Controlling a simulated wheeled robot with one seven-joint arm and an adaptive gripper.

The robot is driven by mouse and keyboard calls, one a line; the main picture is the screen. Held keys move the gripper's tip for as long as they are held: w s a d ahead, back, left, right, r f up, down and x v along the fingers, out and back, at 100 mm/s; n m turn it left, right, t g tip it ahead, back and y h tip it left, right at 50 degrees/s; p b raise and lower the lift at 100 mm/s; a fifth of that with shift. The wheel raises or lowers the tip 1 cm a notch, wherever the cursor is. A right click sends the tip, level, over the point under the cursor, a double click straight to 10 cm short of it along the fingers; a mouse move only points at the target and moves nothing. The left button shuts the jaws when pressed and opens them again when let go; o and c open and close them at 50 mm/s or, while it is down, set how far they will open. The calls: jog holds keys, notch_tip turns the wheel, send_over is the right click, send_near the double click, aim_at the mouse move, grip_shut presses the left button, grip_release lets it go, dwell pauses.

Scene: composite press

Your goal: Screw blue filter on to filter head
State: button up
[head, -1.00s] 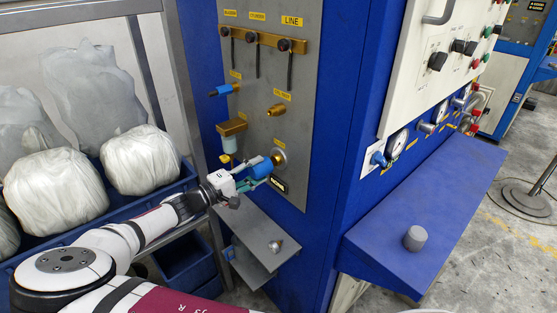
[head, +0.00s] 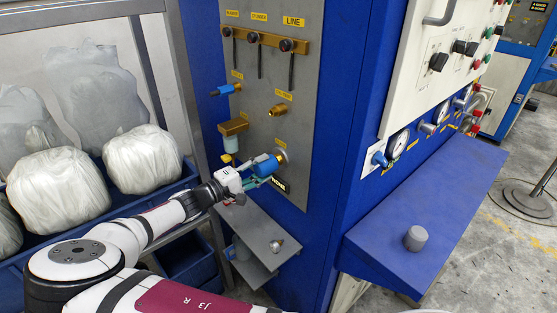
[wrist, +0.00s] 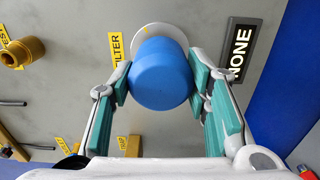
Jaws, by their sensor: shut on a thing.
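The blue filter (head: 265,166) is a blue cylinder at the lower part of the grey panel. In the wrist view the blue filter (wrist: 160,74) sits between my gripper's two green-padded fingers, one on each side. The filter head (head: 281,156) is a pale round fitting on the panel, just behind the filter. It also shows in the wrist view (wrist: 157,32) as a pale rim past the filter's far end. The filter is lined up with the head; whether its thread is engaged is hidden. My gripper (head: 252,180) is shut on the filter.
A brass fitting (head: 278,110) and a brass block with a pale cup (head: 233,128) stick out of the panel nearby. A grey shelf (head: 255,237) lies below my gripper. White wrapped bundles (head: 143,160) stand in a blue bin at left.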

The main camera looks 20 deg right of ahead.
jog(key=shift+x, duration=1.1)
dwell(0.6)
jog(key=shift+s+r+m+p, duration=0.1)
jog(key=shift+m+p, duration=0.25)
jog(key=shift+m, duration=0.25)
jog(key=m, duration=0.3)
jog(key=shift+m, duration=0.3)
jog(key=m, duration=0.5)
jog(key=shift+d, duration=0.1)
jog(key=shift+m, duration=0.3)
jog(key=o, duration=1.2)
